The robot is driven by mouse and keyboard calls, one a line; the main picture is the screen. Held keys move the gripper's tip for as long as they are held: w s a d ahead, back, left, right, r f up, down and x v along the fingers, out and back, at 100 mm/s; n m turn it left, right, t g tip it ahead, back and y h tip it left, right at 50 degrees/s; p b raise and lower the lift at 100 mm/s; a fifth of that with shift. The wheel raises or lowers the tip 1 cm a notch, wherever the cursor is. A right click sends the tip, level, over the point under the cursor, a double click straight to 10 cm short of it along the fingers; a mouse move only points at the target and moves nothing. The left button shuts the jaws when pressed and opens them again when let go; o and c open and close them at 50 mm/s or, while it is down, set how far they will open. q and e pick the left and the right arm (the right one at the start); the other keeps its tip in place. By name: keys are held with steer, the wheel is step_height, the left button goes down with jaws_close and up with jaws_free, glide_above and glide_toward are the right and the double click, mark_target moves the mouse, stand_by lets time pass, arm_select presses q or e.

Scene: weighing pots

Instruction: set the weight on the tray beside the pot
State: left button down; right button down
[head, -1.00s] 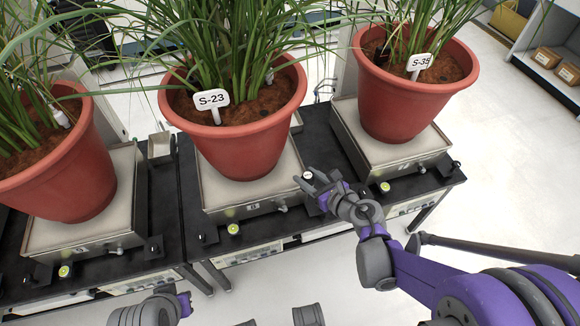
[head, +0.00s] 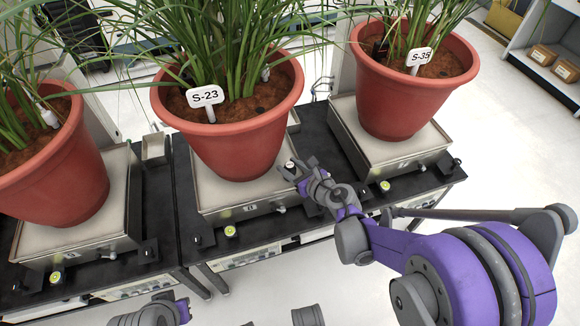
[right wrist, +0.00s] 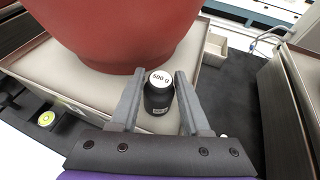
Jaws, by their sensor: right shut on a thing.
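The weight (right wrist: 158,96) is a small black cylinder with a white top marked 500 g. My right gripper (head: 294,167) is shut on it, one finger on each side in the right wrist view. The weight's pale top (head: 289,162) shows in the head view, over the right part of the tray (head: 222,203) beside the red pot (head: 228,140) labelled S-23. I cannot tell whether the weight touches the tray. The pot and tray also show in the right wrist view. Part of my left arm's end (head: 183,309) shows at the bottom of the head view; its jaws are unclear.
Pots on scales stand to the left (head: 50,165) and right (head: 405,95), the right one labelled S-35. A small metal box (head: 155,147) sits between the left and middle scales. Black bench surface (right wrist: 237,100) lies bare right of the tray. Plant leaves hang over the pots.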

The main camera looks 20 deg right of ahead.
steer(key=shift+f, duration=0.2)
steer(key=shift+c, duration=1.9)
jaws_free()
steer(key=shift+r, duration=0.15)
